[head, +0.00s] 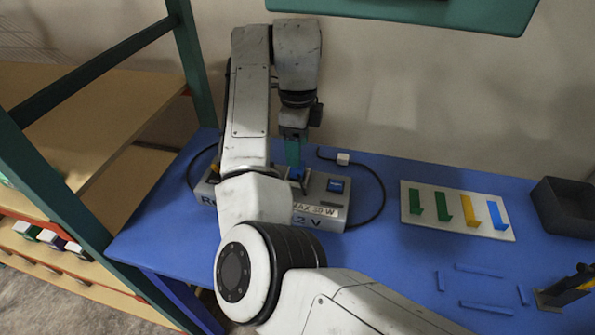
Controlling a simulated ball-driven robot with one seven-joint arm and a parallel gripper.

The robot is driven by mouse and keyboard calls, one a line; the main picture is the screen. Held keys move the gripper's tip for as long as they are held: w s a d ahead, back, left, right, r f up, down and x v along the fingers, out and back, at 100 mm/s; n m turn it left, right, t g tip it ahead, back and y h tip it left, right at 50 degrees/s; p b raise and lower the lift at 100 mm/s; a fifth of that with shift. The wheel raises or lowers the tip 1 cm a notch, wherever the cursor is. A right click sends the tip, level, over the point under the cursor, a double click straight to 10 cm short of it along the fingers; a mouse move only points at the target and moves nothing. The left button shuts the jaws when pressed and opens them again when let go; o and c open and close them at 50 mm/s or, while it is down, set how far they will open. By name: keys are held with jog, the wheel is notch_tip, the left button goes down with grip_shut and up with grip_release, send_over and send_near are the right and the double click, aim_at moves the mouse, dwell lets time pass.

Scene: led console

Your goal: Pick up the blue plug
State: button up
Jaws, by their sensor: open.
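The grey console (321,216) stands on the blue table, partly hidden behind my arm. A small blue piece, which looks like the blue plug (297,174), sits on top of the console near its middle. My gripper (293,163) points down right above this piece, with teal fingers. The gripper is open; whether the fingers are around the piece or just above it is too small to tell. Another blue part (336,185), flat and squarish, is set in the console to the right. A yellow piece (215,168) shows at the console's left end, beside my arm.
A black cable with a white block (343,159) loops behind and right of the console. A white board (456,211) holds green, yellow and blue pieces. A dark bin (563,208) stands far right. Blue strips (487,308) lie in front. A green-framed shelf (40,172) is left.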

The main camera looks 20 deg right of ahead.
aim_at(298, 171)
notch_tip(298, 171, down, 5)
jog(key=shift+s+p, duration=0.1)
jog(key=shift+p, duration=0.45)
jog(key=c, duration=1.1)
jog(key=shift+r, duration=0.1)
jog(key=shift+c, duration=0.2)
